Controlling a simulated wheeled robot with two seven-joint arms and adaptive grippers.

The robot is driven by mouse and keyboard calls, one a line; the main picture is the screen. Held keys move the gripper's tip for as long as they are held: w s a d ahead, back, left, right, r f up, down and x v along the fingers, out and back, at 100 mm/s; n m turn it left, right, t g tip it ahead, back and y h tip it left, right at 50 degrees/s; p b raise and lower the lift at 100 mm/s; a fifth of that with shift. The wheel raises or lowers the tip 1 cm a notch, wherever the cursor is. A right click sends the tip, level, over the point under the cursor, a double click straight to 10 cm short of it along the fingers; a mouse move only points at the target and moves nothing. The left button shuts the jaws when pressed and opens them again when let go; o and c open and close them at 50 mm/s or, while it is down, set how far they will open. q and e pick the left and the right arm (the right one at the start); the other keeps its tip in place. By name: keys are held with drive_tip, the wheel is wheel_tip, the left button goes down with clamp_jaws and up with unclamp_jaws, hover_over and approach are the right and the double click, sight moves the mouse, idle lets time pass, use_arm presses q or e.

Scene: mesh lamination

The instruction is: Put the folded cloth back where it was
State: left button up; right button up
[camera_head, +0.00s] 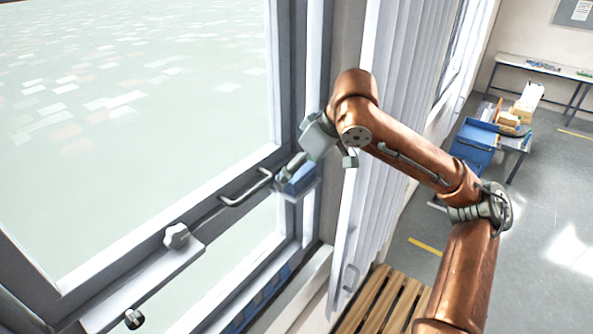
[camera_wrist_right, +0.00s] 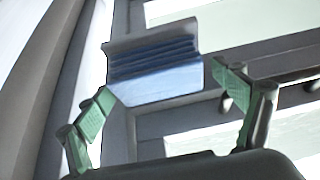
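The folded cloth (camera_head: 300,180) is blue and sits by the window frame's corner, just below my right gripper (camera_head: 320,160) in the head view. In the right wrist view the folded cloth (camera_wrist_right: 158,88) shows stacked folds under a grey upper edge. The green fingers of my right gripper (camera_wrist_right: 163,85) are spread wide on either side of it. The left fingertip is at the cloth's lower left edge; a small gap shows at the right one. I cannot tell what the cloth rests on. My left gripper is not in view.
A large window (camera_head: 130,100) fills the left, with a bar handle (camera_head: 245,190) and a white knob (camera_head: 177,236) on its rail. A pale pleated curtain (camera_head: 400,90) hangs close behind my right arm. A slatted wooden bench (camera_head: 375,305) stands below.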

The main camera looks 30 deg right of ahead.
drive_tip(key=shift+s, duration=0.1)
drive_tip(key=b+v, duration=0.2)
drive_tip(key=v, duration=1)
drive_tip(key=shift+r, duration=0.1)
drive_tip(key=shift+c, duration=0.3)
idle(2.0)
